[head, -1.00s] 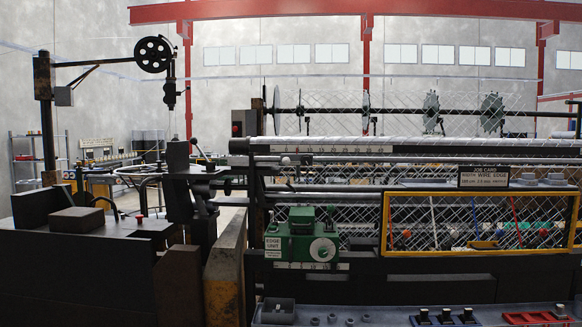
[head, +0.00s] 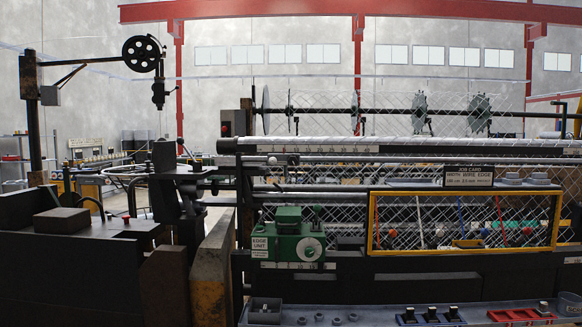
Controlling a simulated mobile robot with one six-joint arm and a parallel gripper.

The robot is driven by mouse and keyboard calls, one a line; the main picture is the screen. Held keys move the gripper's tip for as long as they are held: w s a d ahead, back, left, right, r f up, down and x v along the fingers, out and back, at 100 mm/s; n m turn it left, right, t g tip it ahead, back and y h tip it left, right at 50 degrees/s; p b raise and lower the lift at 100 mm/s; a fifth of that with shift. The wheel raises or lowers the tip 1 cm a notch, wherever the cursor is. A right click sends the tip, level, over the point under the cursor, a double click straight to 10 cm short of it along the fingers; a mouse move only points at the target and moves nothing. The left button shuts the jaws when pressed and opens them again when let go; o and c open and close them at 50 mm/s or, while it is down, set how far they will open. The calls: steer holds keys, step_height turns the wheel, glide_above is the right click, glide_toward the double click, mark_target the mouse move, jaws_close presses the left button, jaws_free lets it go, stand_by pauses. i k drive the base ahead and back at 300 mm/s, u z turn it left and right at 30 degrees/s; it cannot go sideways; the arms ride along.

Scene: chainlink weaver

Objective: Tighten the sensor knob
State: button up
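I cannot tell for certain which part is the sensor knob. A green box, the edge unit (head: 288,246), is mounted low on the front of the weaving machine. A black ball knob (head: 180,141) tops a lever at the left. My gripper is not in view.
A yellow-framed mesh guard (head: 465,250) covers the machine front at right, under a job card sign (head: 469,176). A grey tray (head: 400,314) with small parts and red racks runs along the bottom. Dark blocks and a worn yellow post (head: 209,295) stand at left.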

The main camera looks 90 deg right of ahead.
mark_target(292, 160)
steer(key=u, duration=0.4)
steer(key=k, duration=0.45)
steer(key=z, duration=1.65)
